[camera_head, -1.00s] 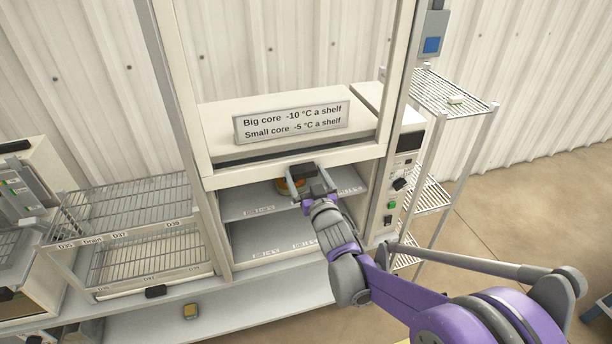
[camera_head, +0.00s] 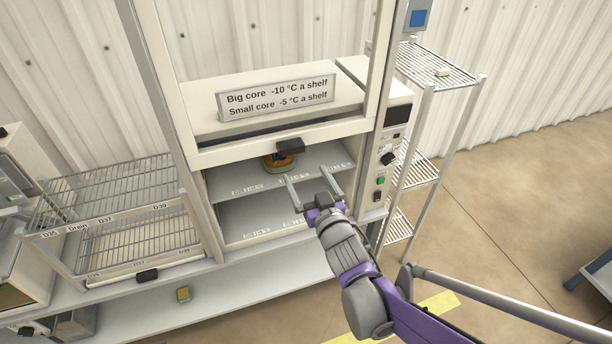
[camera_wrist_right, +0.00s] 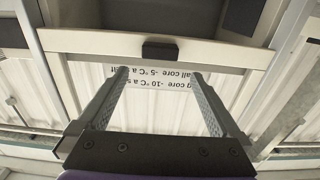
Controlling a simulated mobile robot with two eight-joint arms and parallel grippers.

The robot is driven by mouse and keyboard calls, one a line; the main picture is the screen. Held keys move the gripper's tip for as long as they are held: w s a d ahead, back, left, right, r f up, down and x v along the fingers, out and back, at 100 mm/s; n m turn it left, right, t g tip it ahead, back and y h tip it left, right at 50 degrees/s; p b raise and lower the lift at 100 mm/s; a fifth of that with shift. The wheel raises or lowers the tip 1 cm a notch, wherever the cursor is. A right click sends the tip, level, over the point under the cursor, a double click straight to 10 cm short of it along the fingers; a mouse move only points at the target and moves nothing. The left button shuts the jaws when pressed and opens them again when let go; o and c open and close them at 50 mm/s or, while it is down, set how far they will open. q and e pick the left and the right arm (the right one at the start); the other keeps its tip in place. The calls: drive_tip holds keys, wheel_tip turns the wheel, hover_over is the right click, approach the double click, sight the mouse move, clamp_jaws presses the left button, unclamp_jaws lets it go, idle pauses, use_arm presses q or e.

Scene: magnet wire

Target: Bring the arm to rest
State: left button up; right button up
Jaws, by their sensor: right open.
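My right arm, purple and grey, comes in from the lower right in the head view. Its gripper (camera_head: 311,188) is open and empty, in front of the open shelves of the white cabinet (camera_head: 200,225). A round copper-coloured core (camera_head: 278,163) sits on the upper shelf (camera_head: 225,183), apart from the gripper and partly hidden behind the black handle (camera_head: 290,147). In the right wrist view the two fingers (camera_wrist_right: 160,72) stand wide apart with nothing between them, and the black handle (camera_wrist_right: 160,51) shows beyond them. My left gripper is not in view.
Wire drain racks (camera_head: 110,195) stand left of the cabinet. A control panel (camera_head: 381,180) and a wire shelf rack (camera_head: 440,75) stand to the right. The floor at right is mostly clear.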

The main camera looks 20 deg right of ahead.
idle(0.3)
drive_tip(key=s+f+g, duration=0.6)
drive_tip(key=s+f, duration=0.1)
drive_tip(key=s, duration=0.5)
drive_tip(key=s+f+g, duration=0.6)
drive_tip(key=s+f, duration=0.1)
drive_tip(key=s, duration=0.5)
drive_tip(key=shift+s+g+h, duration=0.3)
